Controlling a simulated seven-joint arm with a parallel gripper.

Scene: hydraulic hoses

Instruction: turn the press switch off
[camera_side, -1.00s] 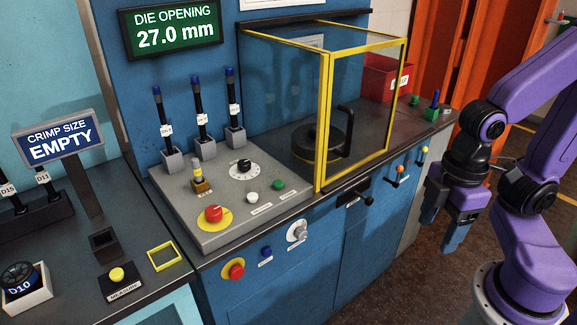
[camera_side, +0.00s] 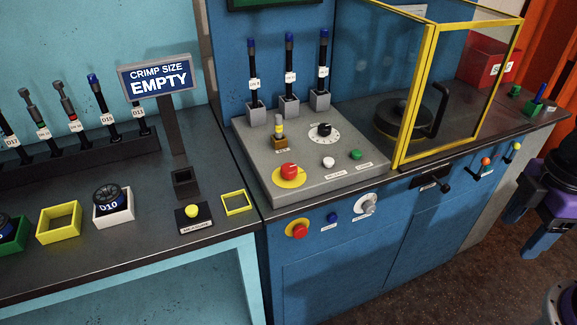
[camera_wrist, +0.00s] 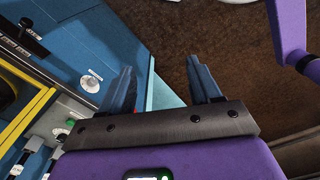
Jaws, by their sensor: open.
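A silver rotary knob on a round white plate (camera_side: 367,205) is on the blue press cabinet's front; I take it to be the press switch, but its label is too small to read. A round white plate (camera_wrist: 90,82) on a blue panel shows left of my fingers in the wrist view; I cannot tell surely whether it is the same one. My gripper (camera_side: 527,228) is open and empty, pointing down at the right edge of the side view, well apart from the knob. Its two fingers (camera_wrist: 164,82) show spread in the wrist view.
A red button (camera_side: 298,231) and blue button (camera_side: 332,217) sit left of the knob. Above, the grey console (camera_side: 300,190) carries a red button, dial and levers. A black latch handle (camera_side: 432,183) protrudes right of the knob. Open floor (camera_side: 440,285) lies before the cabinet.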

